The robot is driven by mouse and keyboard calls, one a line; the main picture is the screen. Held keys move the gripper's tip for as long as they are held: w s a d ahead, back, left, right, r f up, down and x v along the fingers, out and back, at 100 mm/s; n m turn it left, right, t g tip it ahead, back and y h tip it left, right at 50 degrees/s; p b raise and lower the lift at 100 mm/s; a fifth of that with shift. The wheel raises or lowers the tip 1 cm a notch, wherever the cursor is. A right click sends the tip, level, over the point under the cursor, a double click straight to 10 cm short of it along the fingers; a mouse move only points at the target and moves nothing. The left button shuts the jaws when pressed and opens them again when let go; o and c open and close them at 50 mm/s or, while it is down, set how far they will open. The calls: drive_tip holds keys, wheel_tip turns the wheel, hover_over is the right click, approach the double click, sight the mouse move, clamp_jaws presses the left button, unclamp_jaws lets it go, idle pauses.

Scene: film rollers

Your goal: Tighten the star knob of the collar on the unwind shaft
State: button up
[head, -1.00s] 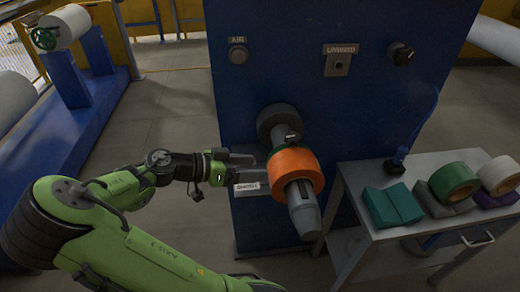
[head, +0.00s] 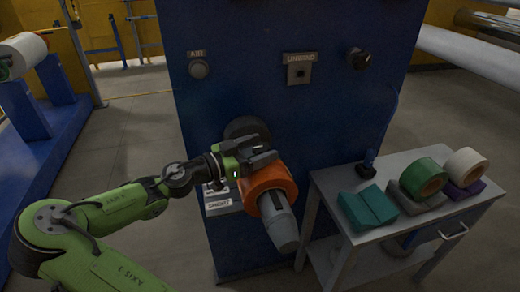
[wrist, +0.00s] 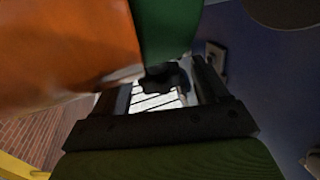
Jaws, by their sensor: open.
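The unwind shaft (head: 280,222) sticks out of the blue machine with its grey tapered end toward me. An orange roll (head: 270,184) sits around it; it fills the left of the wrist view (wrist: 60,50). A green ring (wrist: 168,28) lies right beside the roll in the wrist view. A dark lobed star knob (wrist: 165,77) shows just below that ring, between the fingers of my gripper (wrist: 162,90). My gripper is open, above and behind the roll in the head view (head: 266,150). Contact with the knob cannot be told.
The blue machine panel (head: 290,110) rises behind the shaft. A grey cart (head: 345,243) at right carries teal blocks (head: 367,207), a green roll (head: 424,178) and a white roll (head: 465,167). A small labelled box (head: 218,203) sits below my gripper.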

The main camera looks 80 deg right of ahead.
drive_tip(key=shift+s+d, duration=0.2)
drive_tip(key=shift+c, duration=0.4)
drive_tip(key=c, duration=0.9)
